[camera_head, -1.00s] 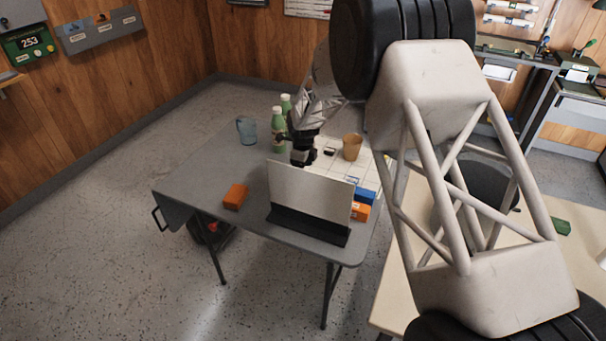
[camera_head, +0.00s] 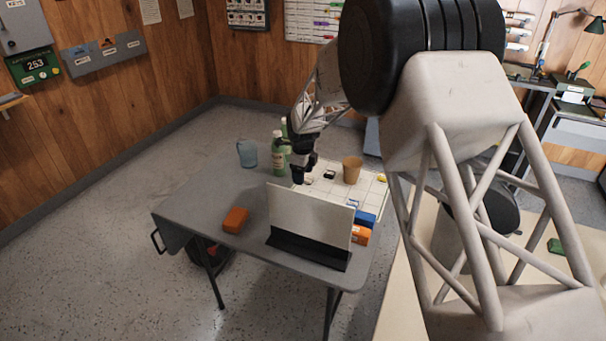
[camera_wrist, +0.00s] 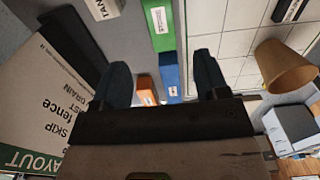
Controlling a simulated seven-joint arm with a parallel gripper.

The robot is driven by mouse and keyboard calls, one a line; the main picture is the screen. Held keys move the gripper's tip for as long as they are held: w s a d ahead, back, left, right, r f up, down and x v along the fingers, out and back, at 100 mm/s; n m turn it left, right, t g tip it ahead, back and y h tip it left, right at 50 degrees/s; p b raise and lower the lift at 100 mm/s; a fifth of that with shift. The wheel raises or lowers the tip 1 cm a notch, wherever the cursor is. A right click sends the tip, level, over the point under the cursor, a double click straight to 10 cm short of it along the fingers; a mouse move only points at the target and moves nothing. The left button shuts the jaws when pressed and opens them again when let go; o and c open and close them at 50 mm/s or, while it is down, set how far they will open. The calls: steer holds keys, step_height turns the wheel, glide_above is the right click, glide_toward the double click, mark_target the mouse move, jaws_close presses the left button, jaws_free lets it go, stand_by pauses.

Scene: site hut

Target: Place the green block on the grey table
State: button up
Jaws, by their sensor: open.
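A green block (camera_wrist: 160,24) with a white label shows at the top of the wrist view. It lies at the seam between the bare grey table (camera_wrist: 128,48) and a white grid sheet; I cannot tell which bears it. In the head view I cannot make it out behind the standing panel. The grey table (camera_head: 190,208) stands mid-left there. My gripper (camera_head: 299,180) is above the table behind the panel. In the wrist view my gripper (camera_wrist: 162,80) has its fingers apart, with no block held between them.
Beside the green block are a blue block (camera_wrist: 170,75) and an orange block (camera_wrist: 147,90). The panel (camera_head: 308,213) stands in front. Another orange block (camera_head: 235,220), a jug (camera_head: 247,153), green bottles (camera_head: 278,160) and a tan cup (camera_head: 352,168) are around. A green object (camera_head: 556,246) lies far right.

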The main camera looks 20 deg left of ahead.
stand_by(0.6)
steer(key=s+d+r+n, duration=0.35)
steer(key=d+r, duration=0.45)
steer(key=d, duration=0.3)
steer(key=s+d+r+n+t, duration=0.1)
steer(key=s+d+r+n, duration=0.1)
steer(key=s+d+r, duration=0.65)
steer(key=s+d+r+n, duration=0.1)
steer(key=d+r+n, duration=0.2)
steer(key=d+r, duration=0.75)
steer(key=s+d+n+t, duration=0.1)
steer(key=s+d+n, duration=0.3)
steer(key=s+d, duration=1.1)
steer(key=s+d+f+n, duration=0.1)
steer(key=s+d+n, duration=0.1)
steer(key=s+d, duration=0.3)
steer(key=s+d+f+n, duration=0.2)
steer(key=s+d, duration=0.3)
steer(key=s, duration=0.6)
steer(key=shift+s+n+t, duration=0.3)
steer(key=shift+s+n, duration=0.05)
steer(key=shift+n, duration=0.3)
